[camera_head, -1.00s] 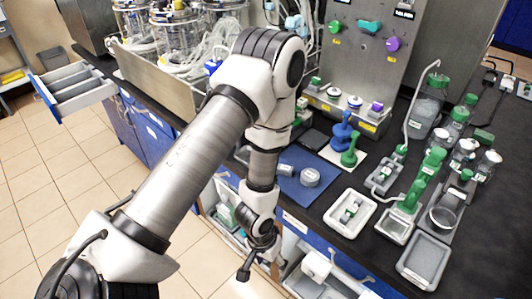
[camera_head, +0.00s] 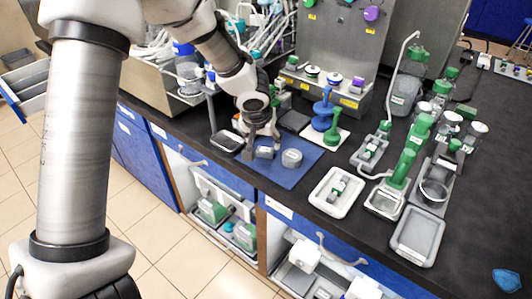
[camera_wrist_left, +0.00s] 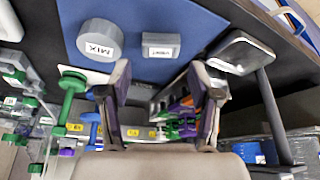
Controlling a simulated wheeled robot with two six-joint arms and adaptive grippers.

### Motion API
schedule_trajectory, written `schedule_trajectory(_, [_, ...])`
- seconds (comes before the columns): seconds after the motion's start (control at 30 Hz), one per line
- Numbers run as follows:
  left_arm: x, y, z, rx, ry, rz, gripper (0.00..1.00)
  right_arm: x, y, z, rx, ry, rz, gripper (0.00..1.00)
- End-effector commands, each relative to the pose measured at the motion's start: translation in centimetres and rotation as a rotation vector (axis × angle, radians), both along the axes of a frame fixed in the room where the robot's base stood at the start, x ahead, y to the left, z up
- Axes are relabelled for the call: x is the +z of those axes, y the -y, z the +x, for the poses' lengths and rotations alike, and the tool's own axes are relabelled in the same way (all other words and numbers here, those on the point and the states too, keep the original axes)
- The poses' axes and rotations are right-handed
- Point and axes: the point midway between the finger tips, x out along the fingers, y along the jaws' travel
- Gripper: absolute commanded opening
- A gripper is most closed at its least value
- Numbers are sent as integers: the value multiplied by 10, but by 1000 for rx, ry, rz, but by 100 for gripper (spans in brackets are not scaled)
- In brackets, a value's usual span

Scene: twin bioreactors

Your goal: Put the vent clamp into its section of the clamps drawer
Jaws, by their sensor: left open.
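The vent clamp is a small grey block marked VENT, lying on the blue mat in the left wrist view (camera_wrist_left: 161,45); the small grey block also shows in the head view (camera_head: 265,153). My left gripper (camera_head: 261,146) is open and empty close above the mat, beside the block. In the left wrist view, the fingertips (camera_wrist_left: 158,82) are apart and the block lies just beyond the gap between them. An open drawer (camera_head: 27,92) with grey sections juts out at the far left of the head view; its labels cannot be read. My right gripper is out of view.
A round grey piece marked MIX (camera_wrist_left: 99,39) lies beside the block on the blue mat (camera_head: 306,148). A small metal tray (camera_head: 227,141) stands left of the mat. Blue and green fittings (camera_head: 332,134) and a white tray (camera_head: 335,193) stand to the right.

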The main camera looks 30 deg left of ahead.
Motion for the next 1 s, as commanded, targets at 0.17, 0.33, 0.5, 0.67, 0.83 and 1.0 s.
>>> schedule_trajectory(0.17, [-32,-6,10,-1,-5,-1,62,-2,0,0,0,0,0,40])
schedule_trajectory(0.33, [-45,-7,16,0,-2,-1,62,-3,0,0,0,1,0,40])
schedule_trajectory(0.5, [-45,-7,16,0,-2,-2,59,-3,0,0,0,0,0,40])
schedule_trajectory(0.67, [-45,-7,16,0,-2,-2,32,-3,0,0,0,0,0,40])
schedule_trajectory(0.83, [-45,-7,16,0,-2,-2,29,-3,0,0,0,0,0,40])
schedule_trajectory(1.0, [-43,-7,16,0,-2,-2,29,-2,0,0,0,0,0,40])
